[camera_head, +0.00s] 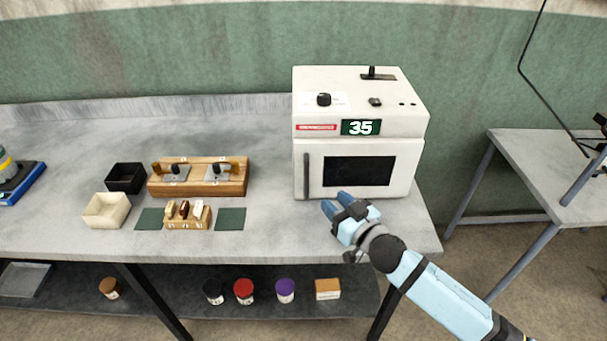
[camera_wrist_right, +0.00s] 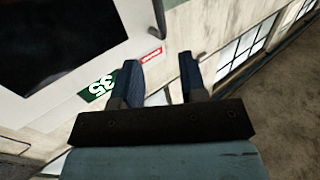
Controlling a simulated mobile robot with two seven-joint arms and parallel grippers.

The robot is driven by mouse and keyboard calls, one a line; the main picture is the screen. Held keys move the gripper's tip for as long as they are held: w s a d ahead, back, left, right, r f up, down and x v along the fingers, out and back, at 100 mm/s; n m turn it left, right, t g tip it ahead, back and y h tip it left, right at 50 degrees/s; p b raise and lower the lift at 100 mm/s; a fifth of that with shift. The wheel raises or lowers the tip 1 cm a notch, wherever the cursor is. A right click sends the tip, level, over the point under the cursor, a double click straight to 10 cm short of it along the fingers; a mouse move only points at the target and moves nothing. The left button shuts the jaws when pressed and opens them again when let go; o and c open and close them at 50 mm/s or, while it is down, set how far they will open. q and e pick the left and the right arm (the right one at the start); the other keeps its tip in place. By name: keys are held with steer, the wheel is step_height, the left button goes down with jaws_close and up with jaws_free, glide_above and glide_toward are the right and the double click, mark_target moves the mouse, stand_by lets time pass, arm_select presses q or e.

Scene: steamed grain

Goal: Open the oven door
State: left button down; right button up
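The white oven (camera_head: 310,140) stands at the right end of the grey table, its door (camera_head: 358,190) shut with a dark window. The dark vertical door handle (camera_head: 306,176) is on the door's left side. My right gripper (camera_head: 334,203) is in front of the oven's lower front, below and right of the handle, apart from it. In the right wrist view its two blue fingers (camera_wrist_right: 160,78) are spread with nothing between them, and the oven front (camera_wrist_right: 100,50) fills the upper left. A piece of the dark handle (camera_wrist_right: 159,15) shows at the top. My left gripper is not in view.
A wooden rack (camera_head: 200,187) with metal pieces, a black box (camera_head: 125,178), a cream box (camera_head: 106,210) and a small wooden block holder (camera_head: 187,222) stand left of the oven. Several jars sit on the lower shelf (camera_head: 190,305). Another table (camera_head: 550,160) is at right.

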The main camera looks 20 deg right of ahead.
mark_target(308, 177)
steer(key=p+x, duration=0.1)
steer(key=x, duration=1.1)
steer(key=shift+f, duration=0.1)
steer(key=shift+c, duration=0.3)
jaws_close()
